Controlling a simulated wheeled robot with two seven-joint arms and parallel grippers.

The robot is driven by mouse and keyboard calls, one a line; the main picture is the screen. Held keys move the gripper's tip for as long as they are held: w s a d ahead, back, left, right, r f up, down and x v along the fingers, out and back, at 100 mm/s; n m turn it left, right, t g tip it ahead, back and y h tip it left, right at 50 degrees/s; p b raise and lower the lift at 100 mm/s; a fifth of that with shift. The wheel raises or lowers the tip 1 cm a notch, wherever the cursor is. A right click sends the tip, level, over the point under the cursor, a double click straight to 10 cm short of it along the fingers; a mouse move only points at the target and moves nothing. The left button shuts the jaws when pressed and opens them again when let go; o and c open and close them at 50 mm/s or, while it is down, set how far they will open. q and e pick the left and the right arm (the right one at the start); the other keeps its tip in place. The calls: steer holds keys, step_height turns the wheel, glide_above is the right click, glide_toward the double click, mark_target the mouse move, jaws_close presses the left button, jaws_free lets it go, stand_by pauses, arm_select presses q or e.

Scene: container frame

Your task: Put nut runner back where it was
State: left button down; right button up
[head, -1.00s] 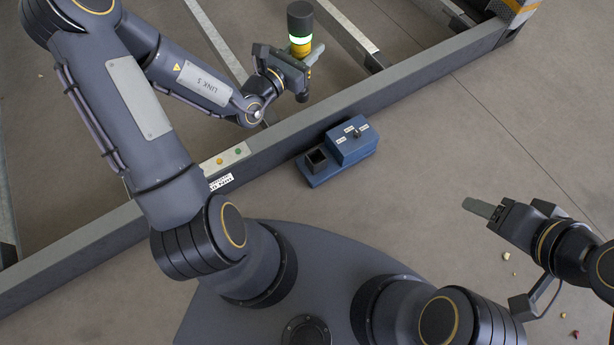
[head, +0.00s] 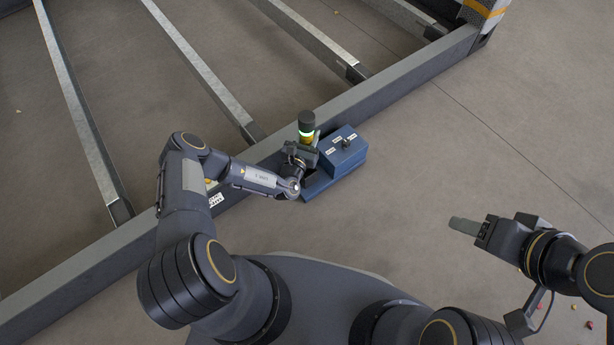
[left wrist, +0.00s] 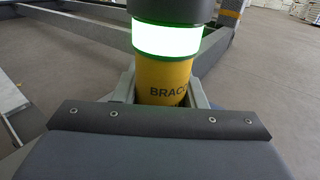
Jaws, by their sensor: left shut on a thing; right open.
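The nut runner (head: 306,128) has a dark top, a glowing white-green band and a yellow body. It stands upright in my left gripper (head: 303,152), which is shut on it. In the left wrist view the nut runner (left wrist: 165,75) sits between the fingers, and its lower end is hidden. The blue holder (head: 343,155) has a raised block with a knob and labels, and a lower part with a square socket at its left. My left gripper is over that lower part and covers the socket; I cannot tell whether the tool is in it. My right gripper (head: 468,227) is open and empty, far right.
A long dark frame beam (head: 400,85) runs diagonally behind the blue holder, with metal crossbars (head: 195,65) beyond it. Small coloured bits (head: 572,307) lie on the floor at lower right. The floor between the holder and my right gripper is clear.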

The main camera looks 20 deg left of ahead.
arm_select(q)
step_height(320, 180, down, 10)
steer(key=b, duration=0.5)
steer(key=shift+f, duration=0.1)
steer(key=shift+f+b, duration=0.15)
steer(key=shift+b, duration=0.15)
steer(key=c, duration=0.9)
jaws_free()
